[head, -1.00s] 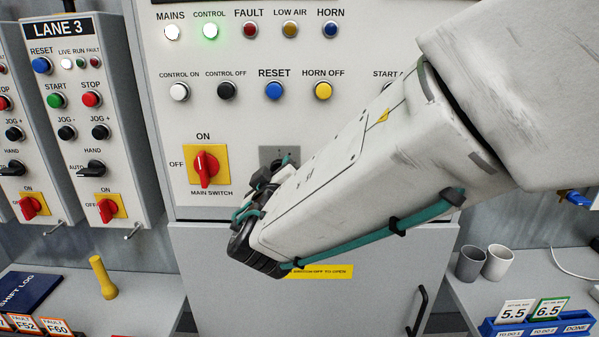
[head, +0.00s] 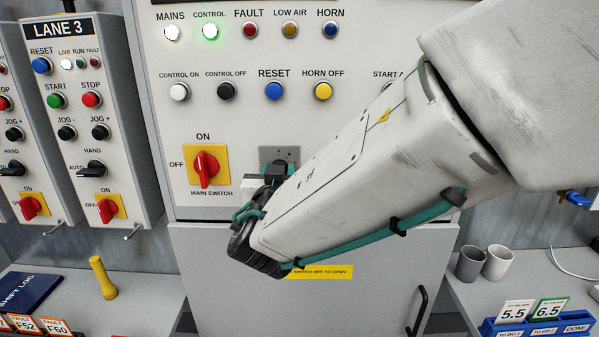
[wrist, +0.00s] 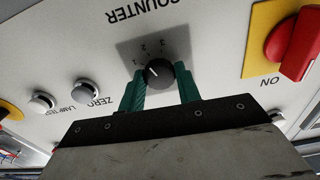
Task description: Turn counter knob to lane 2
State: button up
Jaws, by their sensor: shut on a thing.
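The counter knob (wrist: 162,75) is round and black with a white pointer mark, on a grey numbered plate (wrist: 143,50) under the word COUNTER. The wrist view shows the panel upside down. The pointer aims to the upper left of that picture; the small numbers are too blurred to match to it surely. My gripper (wrist: 160,80) has its two teal fingers shut on the knob, one on each side. In the head view the gripper (head: 277,170) is at the lower panel, in front of the grey plate (head: 280,153), and largely hides the knob.
The red main switch (head: 205,168) on its yellow plate sits just left of my gripper. The wrist view shows the ZERO button (wrist: 87,91) and lamp test button (wrist: 43,102) beside the knob. The LANE 3 box (head: 75,70) hangs further left.

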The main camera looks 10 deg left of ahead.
jog(key=shift+f, duration=0.15)
dwell(0.4)
jog(key=o, duration=1)
jog(key=shift+s, duration=0.15)
jog(key=v, duration=0.7)
jog(key=shift+s+d, duration=0.1)
jog(key=shift+s, duration=0.2)
